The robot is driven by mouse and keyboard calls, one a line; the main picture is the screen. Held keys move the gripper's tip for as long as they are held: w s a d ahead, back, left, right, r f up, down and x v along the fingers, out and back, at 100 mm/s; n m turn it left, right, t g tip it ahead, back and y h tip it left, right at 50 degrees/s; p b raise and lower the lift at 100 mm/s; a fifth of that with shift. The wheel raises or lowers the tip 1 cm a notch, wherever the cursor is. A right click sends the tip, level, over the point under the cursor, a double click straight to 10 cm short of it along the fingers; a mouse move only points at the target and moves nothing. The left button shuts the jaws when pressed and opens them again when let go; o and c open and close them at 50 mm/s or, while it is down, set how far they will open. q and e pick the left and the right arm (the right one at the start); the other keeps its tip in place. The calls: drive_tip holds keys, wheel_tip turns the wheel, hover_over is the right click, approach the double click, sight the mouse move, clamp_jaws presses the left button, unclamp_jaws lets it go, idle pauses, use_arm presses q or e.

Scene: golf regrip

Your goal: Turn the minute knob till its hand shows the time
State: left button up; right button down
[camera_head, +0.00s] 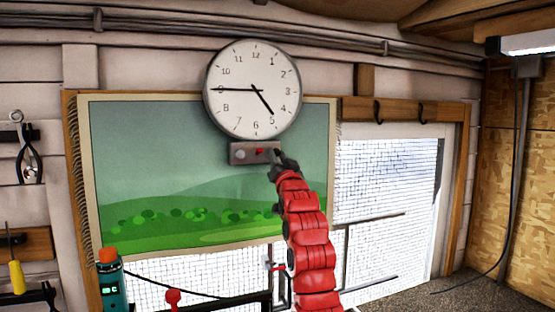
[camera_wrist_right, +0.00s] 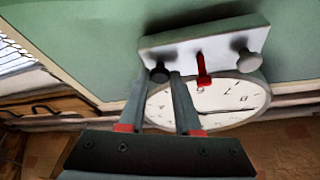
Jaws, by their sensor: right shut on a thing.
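The box bears a dark knob (camera_wrist_right: 158,75), a red lever-like piece (camera_wrist_right: 202,72) and a light grey knob (camera_wrist_right: 243,62). My right gripper (camera_head: 278,154) is shut on the dark knob, at the box's right end in the head view. Its fingertips flank the knob in the right wrist view (camera_wrist_right: 161,76). My left gripper is out of view.
A green landscape picture (camera_head: 170,150) hangs behind the box. A window (camera_head: 385,190) is at the right, with dark hooks above it. Pliers (camera_head: 28,160) and a yellow-handled tool (camera_head: 16,275) are at the left. A teal device (camera_head: 112,290) has a small unreadable display.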

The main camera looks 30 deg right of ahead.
drive_tip(key=shift+f, duration=0.2)
drive_tip(key=c, duration=0.9)
unclamp_jaws()
drive_tip(key=shift+o, duration=1.4)
drive_tip(key=shift+s+r, duration=0.1)
drive_tip(key=b+v, duration=0.7)
drive_tip(key=v, duration=1)
drive_tip(key=shift+s, duration=0.2)
